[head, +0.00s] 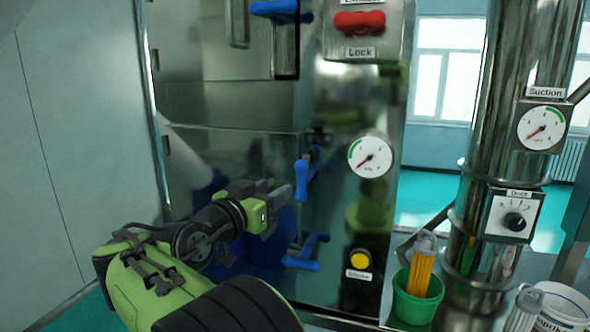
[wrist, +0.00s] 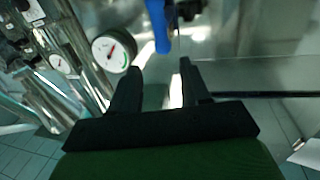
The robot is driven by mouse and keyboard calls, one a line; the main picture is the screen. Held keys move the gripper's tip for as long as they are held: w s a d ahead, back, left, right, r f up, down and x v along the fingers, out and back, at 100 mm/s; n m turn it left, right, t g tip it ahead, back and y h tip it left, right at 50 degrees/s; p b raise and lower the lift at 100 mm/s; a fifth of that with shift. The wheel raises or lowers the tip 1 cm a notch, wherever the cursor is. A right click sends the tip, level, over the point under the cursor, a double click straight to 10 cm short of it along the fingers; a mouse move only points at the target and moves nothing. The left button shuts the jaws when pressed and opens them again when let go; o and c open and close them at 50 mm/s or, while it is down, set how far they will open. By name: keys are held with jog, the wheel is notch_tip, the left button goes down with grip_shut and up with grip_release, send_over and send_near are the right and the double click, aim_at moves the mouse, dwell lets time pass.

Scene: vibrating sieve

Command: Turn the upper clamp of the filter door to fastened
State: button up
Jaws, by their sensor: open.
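The upper clamp (head: 301,182) is a blue lever on the shiny metal front, standing roughly upright. The lower clamp (head: 303,254) is blue too and lies more across, below it. My gripper (head: 280,187) is just left of the upper clamp, with its dark fingers pointing towards it. In the wrist view my gripper (wrist: 159,66) is open and empty, fingers apart. A blue lever end (wrist: 158,28), apparently the upper clamp, hangs just beyond the fingertips, in line with the gap. I see no contact. The filter door's edges are hard to make out.
A pressure gauge (head: 370,156) is right of the clamps; it also shows in the wrist view (wrist: 114,50). A yellow button (head: 360,259) is below it. A red lock handle (head: 359,22) and another blue handle (head: 275,8) are above. A green cup (head: 416,302) stands lower right.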

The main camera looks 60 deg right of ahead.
aim_at(298, 173)
jog(key=d+p, duration=0.3)
jog(key=d, duration=1)
jog(key=shift+s+r+p, duration=0.1)
jog(key=shift+s+p, duration=0.05)
jog(key=shift+p, duration=0.25)
jog(key=shift+c, duration=0.2)
grip_shut()
